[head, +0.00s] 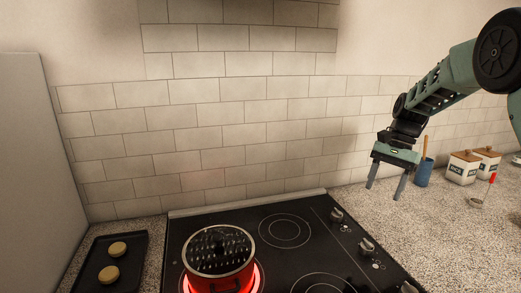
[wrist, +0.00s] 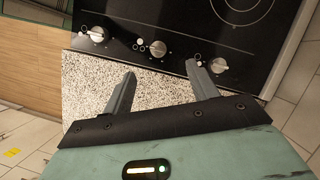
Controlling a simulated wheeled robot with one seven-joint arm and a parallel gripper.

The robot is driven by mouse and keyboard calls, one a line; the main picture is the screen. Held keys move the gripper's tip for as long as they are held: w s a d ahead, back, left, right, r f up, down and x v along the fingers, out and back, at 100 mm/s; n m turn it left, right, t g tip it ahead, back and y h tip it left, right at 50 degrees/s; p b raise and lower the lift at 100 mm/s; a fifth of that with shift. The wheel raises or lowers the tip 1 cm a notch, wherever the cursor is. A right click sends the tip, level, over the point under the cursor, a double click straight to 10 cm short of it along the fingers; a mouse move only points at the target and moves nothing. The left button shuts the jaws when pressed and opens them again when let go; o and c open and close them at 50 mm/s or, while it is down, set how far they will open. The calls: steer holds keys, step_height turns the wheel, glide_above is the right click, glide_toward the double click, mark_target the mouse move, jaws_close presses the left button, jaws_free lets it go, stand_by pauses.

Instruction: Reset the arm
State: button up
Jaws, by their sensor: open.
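My gripper (head: 386,182) hangs from my raised arm at the right of the head view, above the speckled counter (head: 345,200) and just right of the black cooktop (head: 285,238). Its two fingers are apart, with nothing between them. In the wrist view, the gripper (wrist: 162,82) also shows open and empty, with the counter behind the fingers and the cooktop's knobs (wrist: 158,49) beyond the fingertips.
A black tray (head: 88,275) with two round patties stands left. A blue utensil cup (head: 424,173), white canisters (head: 463,167) and a red-handled utensil (head: 491,182) stand at the right. The tiled wall (head: 220,130) is behind.

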steer(key=s+a+r+n+h, duration=0.1)
steer(key=s+a+n, duration=0.3)
steer(key=s+a, duration=0.45)
steer(key=s+a+r+n, duration=0.1)
steer(key=s+a+n, duration=0.45)
steer(key=a, duration=0.55)
steer(key=s+a+f+n+t+h, duration=0.1)
steer(key=s+n, duration=0.3)
steer(key=s, duration=0.6)
steer(key=s+a+f+n+t+h, duration=0.1)
steer(key=s+n, duration=0.4)
steer(key=s, duration=0.6)
steer(key=shift+a+f, duration=0.55)
steer(key=shift+a, duration=0.6)
